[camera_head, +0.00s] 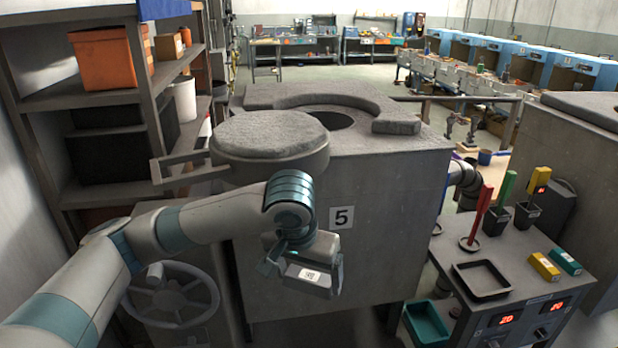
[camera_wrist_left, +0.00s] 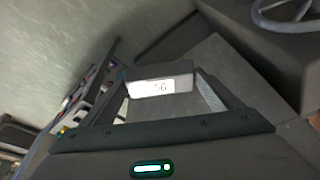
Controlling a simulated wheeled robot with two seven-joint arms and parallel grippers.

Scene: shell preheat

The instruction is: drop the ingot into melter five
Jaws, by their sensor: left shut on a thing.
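Melter five (camera_head: 380,200) is a large grey box with a "5" plate on its front. Its round lid (camera_head: 268,135) is swung to the left, and the dark opening (camera_head: 335,119) shows partly behind it. My left gripper (camera_head: 303,262) is in front of the melter, below the lid and left of the "5" plate. It is shut on a grey ingot (camera_head: 312,280) with a white label. In the left wrist view the ingot (camera_wrist_left: 165,72) sits between the two fingers. My right gripper is not in view.
A handwheel (camera_head: 172,295) is at the lower left, beside shelves (camera_head: 95,92) with boxes. To the right, a small table (camera_head: 525,268) holds a black tray (camera_head: 482,280), colored blocks and upright tools in holders. A green bin (camera_head: 427,322) is below it.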

